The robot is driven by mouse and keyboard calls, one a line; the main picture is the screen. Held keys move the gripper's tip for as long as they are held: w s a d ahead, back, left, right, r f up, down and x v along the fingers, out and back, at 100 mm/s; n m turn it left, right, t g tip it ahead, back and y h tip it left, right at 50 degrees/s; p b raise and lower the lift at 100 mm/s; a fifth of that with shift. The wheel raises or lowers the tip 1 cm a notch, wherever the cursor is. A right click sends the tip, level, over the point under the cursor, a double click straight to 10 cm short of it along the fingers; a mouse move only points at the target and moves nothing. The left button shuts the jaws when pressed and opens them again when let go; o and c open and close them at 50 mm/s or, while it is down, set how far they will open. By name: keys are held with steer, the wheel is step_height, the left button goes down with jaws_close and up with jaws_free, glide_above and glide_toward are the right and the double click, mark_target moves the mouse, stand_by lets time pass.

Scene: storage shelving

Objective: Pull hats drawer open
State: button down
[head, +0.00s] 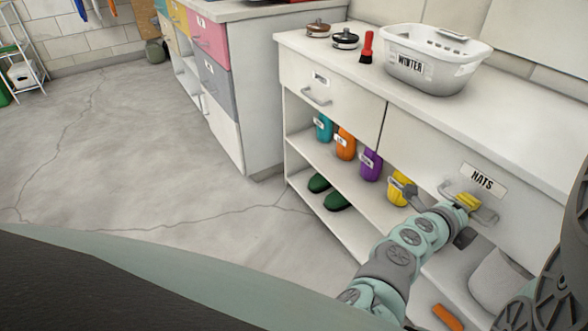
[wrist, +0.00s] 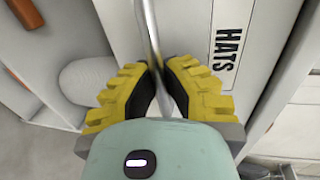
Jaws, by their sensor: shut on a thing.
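The hats drawer (head: 431,152) is the white front at the right of the white cabinet, with a black-lettered HATS label (head: 483,180). The label also shows in the wrist view (wrist: 227,50). The drawer front looks flush with the cabinet. Its grey bar handle (wrist: 150,35) runs between my yellow fingers in the wrist view. My gripper (head: 467,201) is at the handle, just below the label, with its fingers shut on the bar. Part of the handle is hidden behind the fingers.
A white WINTER basket (head: 435,62), a red brush (head: 367,48) and two lidded pots stand on the counter. Colored jars, such as the purple one (head: 370,165), and green shoes (head: 336,199) sit on shelves below. Open floor (head: 130,150) lies to the left.

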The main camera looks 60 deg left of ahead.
steer(key=f+p+v, duration=0.2)
steer(key=v, duration=1)
steer(key=s+d+f+p+v, duration=0.1)
steer(key=f+p+v, duration=0.1)
steer(key=v, duration=1.1)
steer(key=shift+a+f, duration=0.5)
steer(key=shift+f, duration=0.05)
steer(key=shift+s, duration=0.1)
steer(key=c, duration=1)
jaws_free()
steer(key=v, duration=1.2)
